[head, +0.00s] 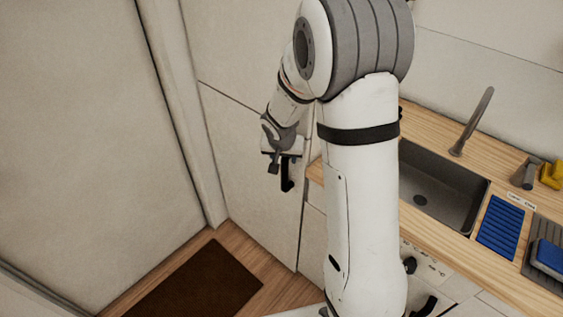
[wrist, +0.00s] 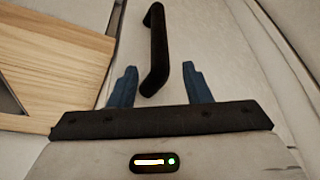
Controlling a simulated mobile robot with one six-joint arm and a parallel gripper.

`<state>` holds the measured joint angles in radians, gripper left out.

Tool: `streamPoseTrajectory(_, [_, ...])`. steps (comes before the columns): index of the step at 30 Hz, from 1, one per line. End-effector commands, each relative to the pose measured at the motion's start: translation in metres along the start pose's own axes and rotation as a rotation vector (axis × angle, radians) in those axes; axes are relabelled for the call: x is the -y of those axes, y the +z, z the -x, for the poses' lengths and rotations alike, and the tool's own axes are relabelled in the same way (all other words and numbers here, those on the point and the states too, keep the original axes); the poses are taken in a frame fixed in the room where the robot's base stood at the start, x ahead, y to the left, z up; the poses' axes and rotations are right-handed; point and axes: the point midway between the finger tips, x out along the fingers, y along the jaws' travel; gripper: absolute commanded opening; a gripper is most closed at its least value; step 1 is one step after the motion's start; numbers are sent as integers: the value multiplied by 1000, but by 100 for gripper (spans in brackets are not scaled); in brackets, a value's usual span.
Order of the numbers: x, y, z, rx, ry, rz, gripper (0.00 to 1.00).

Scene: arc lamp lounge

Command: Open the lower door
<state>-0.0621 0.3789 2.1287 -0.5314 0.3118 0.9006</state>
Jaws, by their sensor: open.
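The lower door (head: 248,165) is a pale tall panel left of the counter, below a horizontal seam. It looks shut. Its black bar handle (head: 287,174) is near the door's right edge, just below my gripper (head: 277,158). In the wrist view the black handle (wrist: 155,50) stands ahead, and its near end reaches down between the two blue fingertips of my gripper (wrist: 158,78). The fingers are apart, one on each side of that end, with gaps visible. I cannot tell how deep the handle sits between them.
The wooden counter (head: 473,137) with a sink (head: 440,190) and faucet (head: 471,120) is right of the door; its edge (wrist: 60,60) shows close at left in the wrist view. A dark brown mat (head: 195,285) lies on the floor.

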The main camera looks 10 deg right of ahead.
Motion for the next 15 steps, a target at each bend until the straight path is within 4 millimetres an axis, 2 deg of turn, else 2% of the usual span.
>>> streamPoseTrajectory(9, [0, 2, -50, 3, 1, 2, 44])
streamPoseTrajectory(15, [0, 1, -66, 1, 0, 2, 44])
